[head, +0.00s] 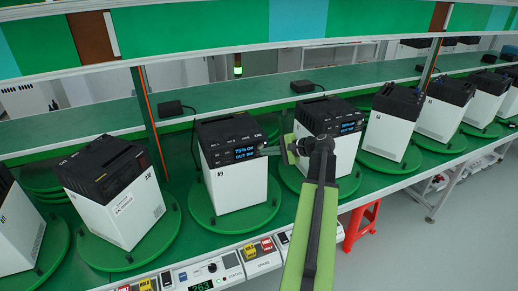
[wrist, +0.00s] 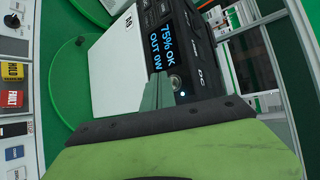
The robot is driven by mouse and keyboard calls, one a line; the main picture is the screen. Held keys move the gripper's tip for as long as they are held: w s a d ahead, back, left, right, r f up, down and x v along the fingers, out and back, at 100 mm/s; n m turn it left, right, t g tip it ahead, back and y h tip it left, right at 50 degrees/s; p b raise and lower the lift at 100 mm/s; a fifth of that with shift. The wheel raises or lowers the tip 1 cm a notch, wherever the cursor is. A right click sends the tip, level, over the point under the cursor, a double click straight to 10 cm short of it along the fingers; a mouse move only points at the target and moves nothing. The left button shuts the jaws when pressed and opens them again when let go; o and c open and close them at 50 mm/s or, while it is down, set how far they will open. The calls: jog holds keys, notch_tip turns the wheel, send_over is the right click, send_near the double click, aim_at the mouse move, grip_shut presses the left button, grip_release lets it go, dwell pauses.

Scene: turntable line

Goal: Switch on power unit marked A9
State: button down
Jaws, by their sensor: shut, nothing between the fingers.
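A white power unit with a black top (head: 235,182) stands on a round green turntable in the head view. Its small mark looks like A9 but is hard to read. Its display (head: 247,153) is lit and reads 75% OK, OUT 0W. In the wrist view the same unit (wrist: 125,60) shows its lit display (wrist: 161,42), a round button (wrist: 176,83) and a small bright light beside it. My gripper (head: 268,150) is shut and empty, its tips at the unit's front right. In the wrist view the fingertips (wrist: 158,88) are close to the button; contact cannot be told.
A similar unit (head: 325,119) with a lit display stands to the right, partly behind my arm. Another unit (head: 115,195) stands to the left, and more line the bench. A control panel (head: 205,276) lies along the front edge. Small black boxes sit on the rear shelf.

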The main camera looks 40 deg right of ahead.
jog(key=s, duration=0.1)
jog(key=s+a, duration=0.1)
jog(key=s, duration=0.1)
jog(key=s+a, duration=0.1)
jog(key=shift+s, duration=0.3)
dwell(0.3)
dwell(0.6)
